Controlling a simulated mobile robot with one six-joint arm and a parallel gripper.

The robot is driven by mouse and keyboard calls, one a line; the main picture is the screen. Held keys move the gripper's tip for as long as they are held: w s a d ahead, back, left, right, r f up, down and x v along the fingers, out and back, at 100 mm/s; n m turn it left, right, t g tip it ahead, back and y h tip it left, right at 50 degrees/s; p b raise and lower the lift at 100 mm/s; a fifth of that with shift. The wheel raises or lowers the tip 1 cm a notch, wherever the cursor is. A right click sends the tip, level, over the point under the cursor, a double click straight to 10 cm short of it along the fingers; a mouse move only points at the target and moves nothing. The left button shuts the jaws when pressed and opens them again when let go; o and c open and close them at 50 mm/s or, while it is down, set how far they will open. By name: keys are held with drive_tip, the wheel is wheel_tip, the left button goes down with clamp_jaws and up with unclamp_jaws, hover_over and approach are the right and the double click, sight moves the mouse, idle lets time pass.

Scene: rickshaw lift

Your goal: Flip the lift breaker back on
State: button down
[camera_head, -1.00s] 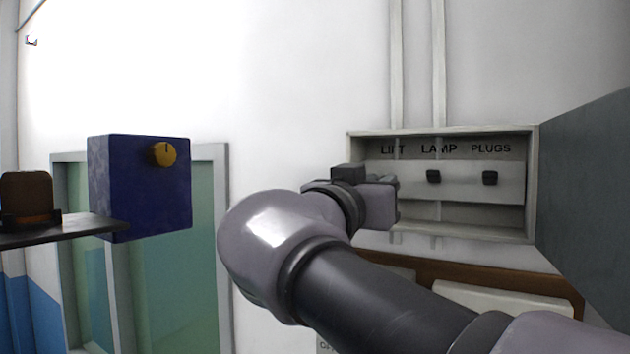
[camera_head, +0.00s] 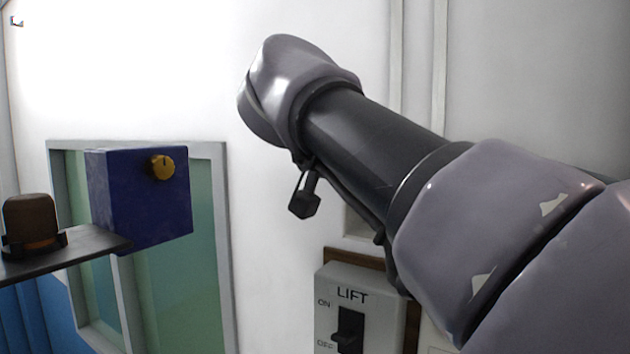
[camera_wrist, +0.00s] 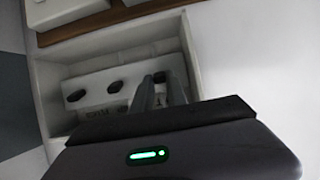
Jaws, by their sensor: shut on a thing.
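The breaker box (camera_wrist: 195,50) shows upside down in the wrist view, with a row of dark switches on a pale panel. Two switches, the plugs breaker (camera_wrist: 75,95) and the lamp breaker (camera_wrist: 115,86), stand clear. My gripper (camera_wrist: 160,82) reaches into the box, its fingers shut on the lift breaker (camera_wrist: 158,76) at the row's right end. The lift breaker shows only partly between the fingertips, roughly in line with the other two. In the head view my arm hides the gripper and almost all of the box.
A wall switch marked LIFT, ON and OFF (camera_head: 350,330) sits below the box. At left are a blue box with a yellow knob (camera_head: 140,198), a shelf (camera_head: 90,242) with a brown object (camera_head: 28,215), and a green-paned window (camera_head: 212,265). The wall between is clear.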

drive_tip(key=shift+r, duration=0.15)
drive_tip(key=c, duration=1.3)
unclamp_jaws()
drive_tip(key=v, duration=1.7)
drive_tip(key=shift+s+a, duration=0.1)
drive_tip(key=shift+s, duration=0.1)
